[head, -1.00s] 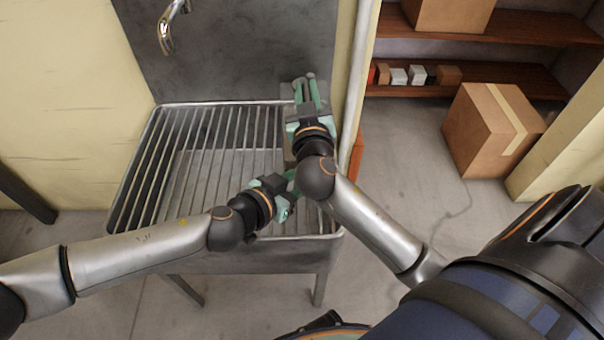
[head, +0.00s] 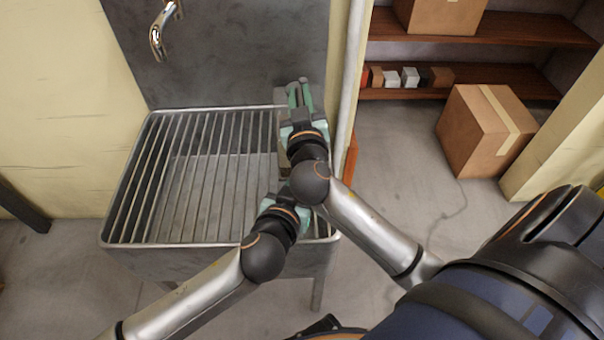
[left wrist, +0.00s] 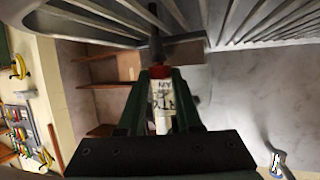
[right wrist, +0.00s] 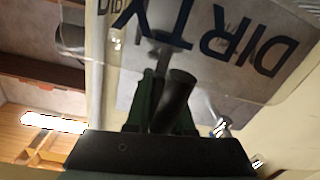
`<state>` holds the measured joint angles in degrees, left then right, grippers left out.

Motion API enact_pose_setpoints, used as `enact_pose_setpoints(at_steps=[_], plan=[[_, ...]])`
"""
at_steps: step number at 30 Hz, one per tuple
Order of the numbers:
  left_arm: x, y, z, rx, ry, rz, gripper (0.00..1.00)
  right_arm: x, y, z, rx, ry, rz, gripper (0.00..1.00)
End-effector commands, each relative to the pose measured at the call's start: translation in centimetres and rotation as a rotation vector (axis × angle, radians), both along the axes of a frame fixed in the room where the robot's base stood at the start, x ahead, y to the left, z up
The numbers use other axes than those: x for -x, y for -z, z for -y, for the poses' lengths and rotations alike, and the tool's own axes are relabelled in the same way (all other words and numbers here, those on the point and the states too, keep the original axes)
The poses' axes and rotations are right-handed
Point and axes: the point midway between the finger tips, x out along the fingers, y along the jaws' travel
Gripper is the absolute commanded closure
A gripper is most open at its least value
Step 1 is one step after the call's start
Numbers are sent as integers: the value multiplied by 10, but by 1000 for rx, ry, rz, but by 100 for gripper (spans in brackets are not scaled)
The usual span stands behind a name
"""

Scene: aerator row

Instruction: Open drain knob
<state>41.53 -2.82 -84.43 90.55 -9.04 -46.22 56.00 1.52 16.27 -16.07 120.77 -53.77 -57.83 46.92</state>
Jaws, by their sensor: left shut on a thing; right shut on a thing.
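In the head view my right gripper (head: 299,92) is at the sink's back right corner. In the right wrist view it is shut on a dark cylindrical handle (right wrist: 175,98). My left gripper (left wrist: 161,88) is lower, near the sink's front right corner; its tips are hidden behind my right arm in the head view. In the left wrist view it is shut around a white labelled cylinder (left wrist: 161,98) with a red collar, below a grey block (left wrist: 185,48). I cannot tell which held part is the drain knob, nor whether it has turned.
The metal sink (head: 125,205) has a barred grid and a faucet (head: 160,35) above. A clear panel (right wrist: 220,45) reading "DIRTY" is close behind the right gripper. A pale post (head: 348,90) is at the right. Beyond are shelves and a cardboard box (head: 480,130) on the floor.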

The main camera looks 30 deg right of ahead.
Motion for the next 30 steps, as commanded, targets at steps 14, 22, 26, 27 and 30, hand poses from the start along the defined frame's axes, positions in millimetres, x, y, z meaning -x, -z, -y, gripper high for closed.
enact_pose_setpoints(at_steps=[14, 22, 26, 27, 30], plan=[[-1, -3, 1, 5, -1, 5, 54, 0, 3, -1, -1, -4, -7, 100], [0, -1, -1, 2, -2, 1, 54, 0, 3, -1, -1, -3, -7, 100], [4, -3, -6, 1, -3, 0, 54, 0, 3, -1, -1, -3, -8, 100], [6, -4, -8, 2, -2, -1, 54, 0, 3, -1, -1, -3, -8, 100], [13, -9, -18, 3, -2, -1, 54, 0, 3, -1, -1, -3, -8, 100]])
